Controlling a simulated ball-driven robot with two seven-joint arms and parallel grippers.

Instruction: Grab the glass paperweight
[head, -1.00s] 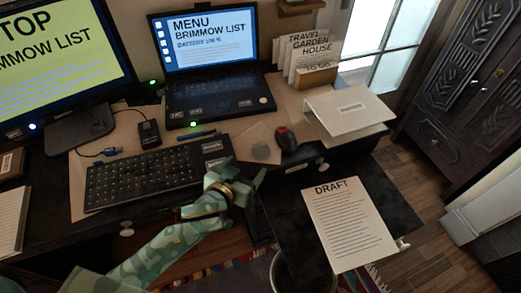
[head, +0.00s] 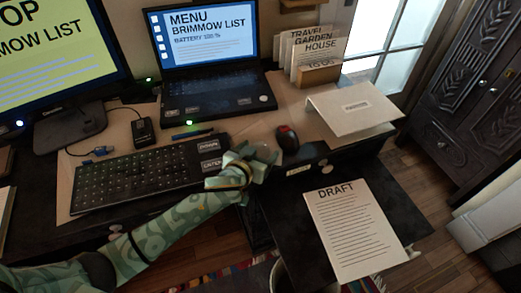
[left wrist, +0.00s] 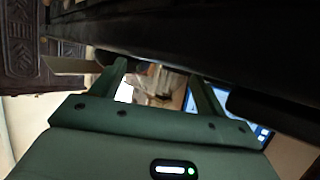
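The glass paperweight is a small clear round thing on the desk mat, left of the mouse. In the head view my left gripper (head: 262,153) is right at its spot and mostly covers it. In the left wrist view the two fingers of my left gripper (left wrist: 160,80) stand apart. A pale, glassy shape (left wrist: 152,86), likely the paperweight, shows in the gap between them. I cannot tell whether either finger touches it. My right gripper is not in view.
A black keyboard (head: 135,176) lies left of my gripper and a laptop (head: 215,100) stands behind it. A dark mouse (head: 287,140) sits close on the right. A white folder-like stand (head: 352,108) and a draft sheet (head: 350,230) lie farther right.

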